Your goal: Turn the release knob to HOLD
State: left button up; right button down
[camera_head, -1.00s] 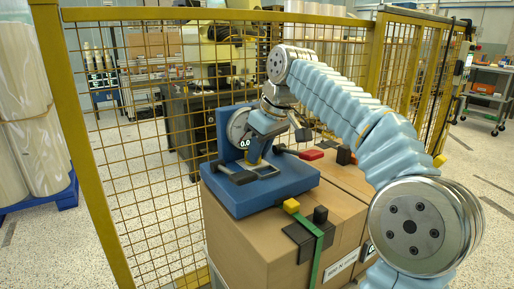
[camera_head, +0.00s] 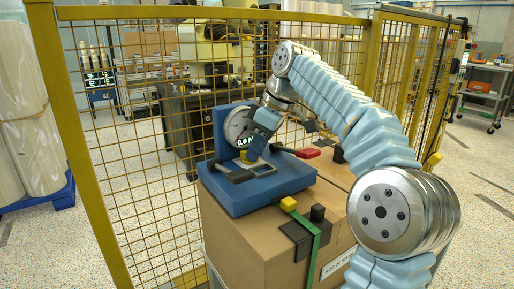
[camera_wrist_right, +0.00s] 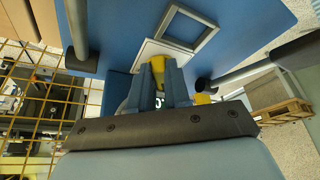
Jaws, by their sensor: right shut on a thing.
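A blue test stand (camera_head: 270,190) with a round dial gauge (camera_head: 237,124) and a readout showing 0.0 sits on a cardboard box. A small yellow knob (camera_wrist_right: 165,66) is at the front of the stand, low below the gauge; most of it is hidden by my fingers. My right gripper (camera_head: 250,150) reaches down to it from the upper right. In the right wrist view its two blue fingers (camera_wrist_right: 160,80) are shut around the yellow knob. Any HOLD marking is not readable. My left gripper is out of view.
A red-handled lever (camera_head: 306,153) and black bars (camera_head: 238,175) stick out close to the gripper. A black bracket with yellow and black blocks (camera_head: 302,228) and a green strap sits on the cardboard box (camera_head: 245,245). Yellow mesh fencing (camera_head: 130,190) stands behind.

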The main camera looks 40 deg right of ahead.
jog(key=c, duration=1.4)
grip_release()
jog(key=shift+o, duration=0.2)
jog(key=v, duration=0.7)
jog(key=shift+r, duration=0.2)
